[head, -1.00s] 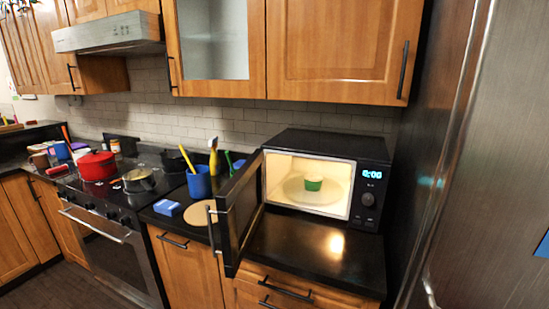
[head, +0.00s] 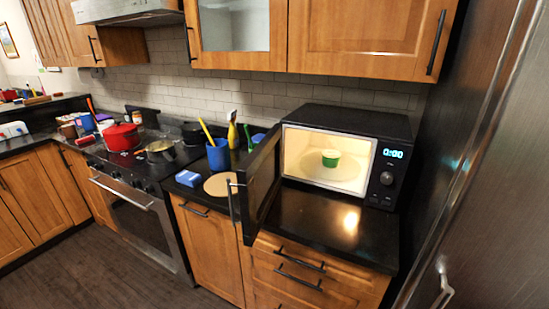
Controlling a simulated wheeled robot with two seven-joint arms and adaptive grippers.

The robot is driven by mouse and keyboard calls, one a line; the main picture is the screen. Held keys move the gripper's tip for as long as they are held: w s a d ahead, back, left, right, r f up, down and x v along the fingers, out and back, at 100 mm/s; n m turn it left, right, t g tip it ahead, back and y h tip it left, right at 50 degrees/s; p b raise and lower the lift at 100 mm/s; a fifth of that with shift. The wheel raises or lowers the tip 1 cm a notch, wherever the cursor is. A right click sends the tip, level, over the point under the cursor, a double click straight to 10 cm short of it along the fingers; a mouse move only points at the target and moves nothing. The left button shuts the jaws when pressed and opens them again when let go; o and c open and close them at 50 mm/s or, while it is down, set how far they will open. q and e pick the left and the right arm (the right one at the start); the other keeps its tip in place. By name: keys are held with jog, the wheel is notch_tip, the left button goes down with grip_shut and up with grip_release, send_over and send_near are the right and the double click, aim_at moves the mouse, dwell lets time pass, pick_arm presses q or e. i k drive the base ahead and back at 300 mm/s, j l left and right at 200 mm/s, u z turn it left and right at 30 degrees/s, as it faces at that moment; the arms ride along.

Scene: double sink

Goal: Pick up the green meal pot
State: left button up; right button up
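The green meal pot (head: 331,160) is a small green cup with a pale top. It stands upright on the turntable (head: 312,168) inside the lit microwave (head: 345,122) in the head view. The microwave door (head: 258,190) is open and swung out to the left of the opening. Neither of my grippers shows in the head view.
Black counter (head: 325,228) in front of the microwave is bare. A red pot (head: 122,137) sits on the stove. A steel fridge (head: 490,190) stands at right.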

aim_at(331, 160)
jog(key=i+j+z, duration=0.25)
jog(key=j, duration=0.35)
jog(key=j+z, duration=0.25)
jog(key=j, duration=0.3)
jog(key=i+j+z, duration=0.2)
jog(key=j, duration=0.45)
jog(key=k, duration=0.1)
